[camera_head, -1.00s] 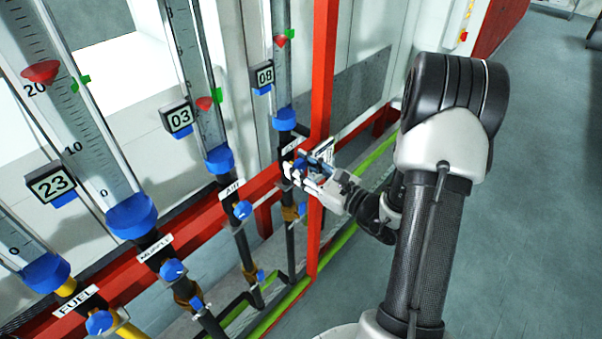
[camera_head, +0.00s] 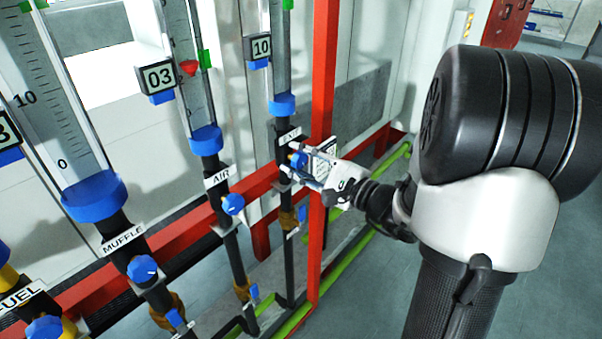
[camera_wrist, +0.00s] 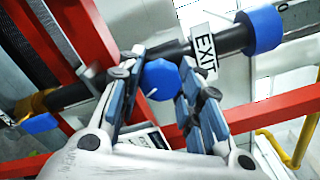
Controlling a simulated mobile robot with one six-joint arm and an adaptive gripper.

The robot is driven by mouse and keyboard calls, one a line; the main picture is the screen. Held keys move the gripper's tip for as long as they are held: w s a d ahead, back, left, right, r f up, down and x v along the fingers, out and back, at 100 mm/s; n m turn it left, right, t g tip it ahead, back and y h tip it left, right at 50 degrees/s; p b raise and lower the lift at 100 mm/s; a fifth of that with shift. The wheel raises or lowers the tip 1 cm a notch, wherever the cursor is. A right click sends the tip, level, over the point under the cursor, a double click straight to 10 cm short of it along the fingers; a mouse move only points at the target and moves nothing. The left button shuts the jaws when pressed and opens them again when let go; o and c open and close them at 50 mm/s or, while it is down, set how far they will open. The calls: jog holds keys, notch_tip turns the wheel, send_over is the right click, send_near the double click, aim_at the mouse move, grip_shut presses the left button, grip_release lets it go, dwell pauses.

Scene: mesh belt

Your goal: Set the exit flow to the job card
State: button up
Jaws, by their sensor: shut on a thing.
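My gripper (camera_head: 296,168) is shut on the blue exit knob (camera_head: 299,158), below the label on the right-hand pipe. In the wrist view the fingers (camera_wrist: 163,66) stand on both sides of the blue knob (camera_wrist: 161,80), whose white pointer line shows. The EXIT label (camera_wrist: 204,52) is beside it. The exit display (camera_head: 261,46) reads 10. The exit tube (camera_head: 280,60) has a green marker (camera_head: 288,4) at the picture's top edge; its red float is not in view. A printed card (camera_head: 327,158) sits behind my gripper, too small to read and partly hidden.
The air meter display (camera_head: 159,77) reads 03, with its red float (camera_head: 188,68) near a green marker (camera_head: 205,59). The air knob (camera_head: 233,204) and muffle knob (camera_head: 142,268) stand to the left. A red post (camera_head: 324,80) rises close beside my gripper.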

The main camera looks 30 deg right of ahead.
jog(key=shift+n+b, duration=0.7)
jog(key=shift+b, duration=0.05)
jog(key=o, duration=1.1)
jog(key=v, duration=1.2)
